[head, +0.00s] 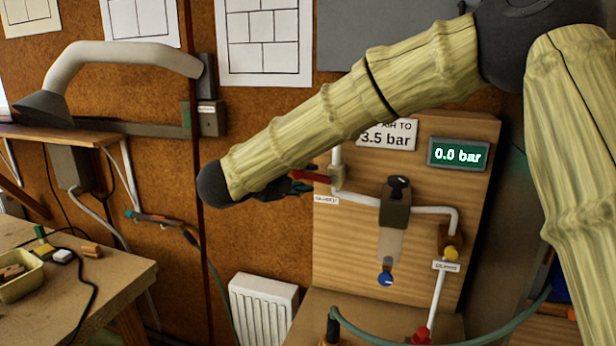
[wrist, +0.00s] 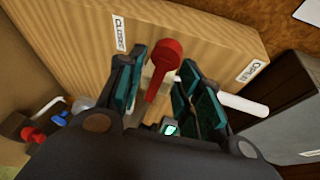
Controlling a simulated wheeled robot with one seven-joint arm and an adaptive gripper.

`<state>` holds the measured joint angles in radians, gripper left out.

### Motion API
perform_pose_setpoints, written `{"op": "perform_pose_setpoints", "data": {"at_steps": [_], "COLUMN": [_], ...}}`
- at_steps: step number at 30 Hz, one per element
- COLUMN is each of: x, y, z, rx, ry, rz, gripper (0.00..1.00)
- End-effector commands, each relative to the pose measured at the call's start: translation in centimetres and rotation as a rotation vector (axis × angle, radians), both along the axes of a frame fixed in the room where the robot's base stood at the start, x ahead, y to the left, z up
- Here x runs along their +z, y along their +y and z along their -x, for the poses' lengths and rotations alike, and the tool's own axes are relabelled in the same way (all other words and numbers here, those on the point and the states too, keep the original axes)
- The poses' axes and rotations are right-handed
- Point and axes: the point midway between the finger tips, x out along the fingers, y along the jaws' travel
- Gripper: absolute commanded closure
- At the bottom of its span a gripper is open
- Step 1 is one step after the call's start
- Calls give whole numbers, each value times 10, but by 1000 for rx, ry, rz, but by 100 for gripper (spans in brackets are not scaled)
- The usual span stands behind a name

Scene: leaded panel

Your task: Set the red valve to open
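The red valve (head: 318,175) is on the pipework of the wooden panel in the head view, partly hidden by my gripper. In the wrist view its red lever (wrist: 163,62) stands between the fingers, its round end pointing up in the picture. A CLOSED label (wrist: 120,33) is left of the lever and an OPEN label (wrist: 252,70) is right of it. My gripper (wrist: 164,60) is open around the lever, with teal fingers on both sides and gaps visible. In the head view my gripper (head: 292,187) is partly hidden by my arm.
A display (head: 458,154) reads 0.0 bar; a sign (head: 388,135) reads 3.5 bar. A black-knobbed regulator (head: 396,205), a blue knob (head: 385,279) and a yellow knob (head: 451,253) are on the panel. A hose (head: 440,343) crosses below. A workbench (head: 110,272) stands at left.

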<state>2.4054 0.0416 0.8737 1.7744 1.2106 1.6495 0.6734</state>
Motion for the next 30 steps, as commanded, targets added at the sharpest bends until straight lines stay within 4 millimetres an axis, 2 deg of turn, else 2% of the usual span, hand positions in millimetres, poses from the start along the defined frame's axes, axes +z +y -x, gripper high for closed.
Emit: {"op": "perform_pose_setpoints", "data": {"at_steps": [9,15,28,30], "x": [13,19,20,20], "y": [36,50,55,55], "z": [44,61,67,67], "rx": [1,1,0,0], "ry": [0,0,1,-2], "rz": [0,1,-1,-4], "gripper": [65,65,65,77]}}
